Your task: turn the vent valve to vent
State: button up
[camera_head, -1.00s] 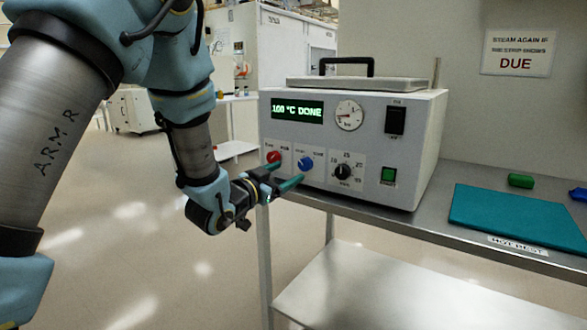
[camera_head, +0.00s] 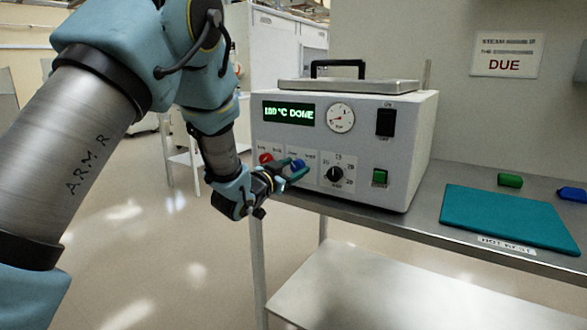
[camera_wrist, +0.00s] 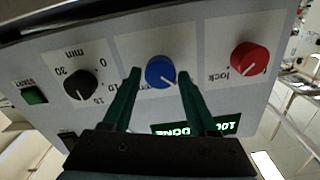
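The steriliser (camera_head: 345,140) is a grey box on a steel bench, with a row of knobs along its front. The vent valve appears to be the blue knob (camera_head: 297,164) between the red knob and the black timer dial. My gripper (camera_head: 290,170) reaches it from the front left. In the wrist view the blue knob (camera_wrist: 160,72) sits between the two green fingertips (camera_wrist: 159,74) of my open gripper, with a small gap on each side. A white mark on the knob points to its lower right in that view. The label under it is partly hidden by a finger.
The red lock knob (camera_wrist: 249,58) and the black dial (camera_wrist: 80,84) flank the blue knob. The display (camera_head: 289,114) reads 100 °C DONE; the gauge (camera_head: 341,117) is too small to read. A teal mat (camera_head: 510,215) and a green block (camera_head: 510,180) lie on the bench at right.

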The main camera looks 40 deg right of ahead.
grip_shut()
jog(key=shift+f+m+b, duration=0.1)
jog(key=shift+m+b, duration=0.2)
jog(key=shift+b, duration=0.1)
jog(key=m+b, duration=0.1)
jog(key=b, duration=0.1)
jog(key=m+b, duration=0.2)
jog(key=shift+f+m, duration=0.2)
jog(key=shift+m, duration=0.1)
jog(key=m+b, duration=0.5)
jog(key=b, duration=0.1)
jog(key=shift+s+f, duration=0.15)
jog(key=m+b, duration=0.5)
jog(key=b, duration=0.1)
jog(key=shift+f+m+b, duration=0.1)
jog(key=shift+m+b, duration=0.2)
jog(key=shift+b, duration=0.05)
jog(key=m+b, duration=0.3)
jog(key=shift+r+b, duration=0.2)
jog(key=shift+b, duration=0.1)
